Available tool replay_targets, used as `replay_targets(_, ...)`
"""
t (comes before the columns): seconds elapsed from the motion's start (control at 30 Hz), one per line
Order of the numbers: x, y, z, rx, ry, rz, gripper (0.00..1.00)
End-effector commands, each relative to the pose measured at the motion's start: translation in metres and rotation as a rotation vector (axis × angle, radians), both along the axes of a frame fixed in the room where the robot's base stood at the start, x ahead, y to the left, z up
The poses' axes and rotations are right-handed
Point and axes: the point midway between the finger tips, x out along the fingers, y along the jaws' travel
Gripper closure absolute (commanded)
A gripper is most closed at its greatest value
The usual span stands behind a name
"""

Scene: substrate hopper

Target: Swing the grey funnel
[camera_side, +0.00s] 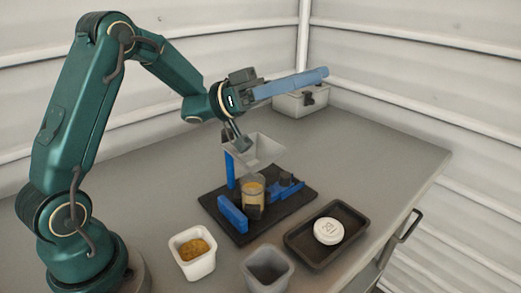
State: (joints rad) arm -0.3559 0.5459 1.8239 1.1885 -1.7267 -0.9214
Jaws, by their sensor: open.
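The grey funnel (262,149) has a wide square mouth and sits on a blue post (229,170) on a black base plate (240,236). A clear jar (253,190) with yellowish contents stands on the base below the funnel. My gripper (238,142) is open, with its dark fingers pointing down at the funnel's upper left rim. I cannot tell whether they touch the rim or have it between them. The fingers hide part of the funnel's left side.
A long blue bar (290,84) sticks out right from my wrist. Blue blocks (232,213) flank the jar. In front are a white tub (193,263) of yellow grains, a grey tub (267,270) and a black tray (300,240) with a white lid (328,231). A grey case (290,104) stands behind.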

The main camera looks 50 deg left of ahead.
Motion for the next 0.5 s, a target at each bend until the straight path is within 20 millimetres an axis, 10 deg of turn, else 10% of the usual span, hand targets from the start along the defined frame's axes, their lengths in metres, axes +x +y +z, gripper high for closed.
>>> replay_targets(0.5,0.150,0.129,-0.026,0.400,0.125,0.858,0.36)
